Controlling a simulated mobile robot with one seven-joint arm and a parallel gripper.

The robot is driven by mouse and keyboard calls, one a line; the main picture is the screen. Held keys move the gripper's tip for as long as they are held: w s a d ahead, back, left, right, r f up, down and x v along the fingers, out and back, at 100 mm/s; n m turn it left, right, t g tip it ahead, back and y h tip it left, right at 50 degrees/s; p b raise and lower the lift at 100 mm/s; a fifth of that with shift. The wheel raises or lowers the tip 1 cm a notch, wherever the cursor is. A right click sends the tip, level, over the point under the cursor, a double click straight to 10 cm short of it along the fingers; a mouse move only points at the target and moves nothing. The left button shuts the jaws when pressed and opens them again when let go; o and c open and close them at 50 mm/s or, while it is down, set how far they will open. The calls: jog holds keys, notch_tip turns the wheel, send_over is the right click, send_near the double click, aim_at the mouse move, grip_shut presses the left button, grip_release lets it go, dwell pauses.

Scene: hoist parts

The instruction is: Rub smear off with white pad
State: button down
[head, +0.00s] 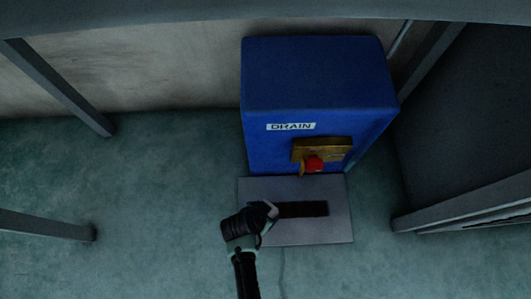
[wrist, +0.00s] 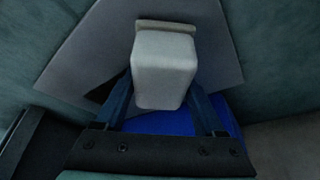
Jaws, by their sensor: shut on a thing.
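A grey plate (head: 335,228) lies on the floor in front of a blue box, and a dark brown-black smear (head: 302,209) runs across its middle. My gripper (head: 265,211) is over the plate's left part, at the left end of the smear. In the wrist view it is shut on a pale grey-white pad (wrist: 164,68), with one finger on each side. The pad's far end has a brownish edge. Part of the dark smear (wrist: 104,90) shows left of the pad; my gripper hides some of it. I cannot tell whether the pad touches the plate.
The blue box (head: 315,85) has a DRAIN label (head: 291,127), a brass fitting (head: 335,146) and a red knob (head: 314,164) right behind the plate. Grey frame legs stand at left (head: 62,88) and right (head: 465,203). The green floor (head: 150,190) left of the plate is clear.

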aim_at(309, 211)
jog(key=shift+f+b, duration=0.3)
jog(key=shift+f, duration=0.15)
jog(key=shift+s+d+p, duration=0.15)
jog(key=shift+d+p, duration=0.35)
jog(key=shift+d, duration=1.2)
jog(key=shift+s+d+p, duration=0.1)
jog(key=shift+d+p, duration=0.35)
jog(key=shift+d, duration=1.2)
jog(key=d+p, duration=0.1)
jog(key=d, duration=0.4)
jog(key=shift+d, duration=0.3)
jog(key=shift+w+d+r, duration=0.1)
jog(key=shift+d+r, duration=0.05)
jog(key=shift+d, duration=1.5)
jog(key=shift+w+d+r, duration=0.1)
jog(key=shift+d, duration=1.5)
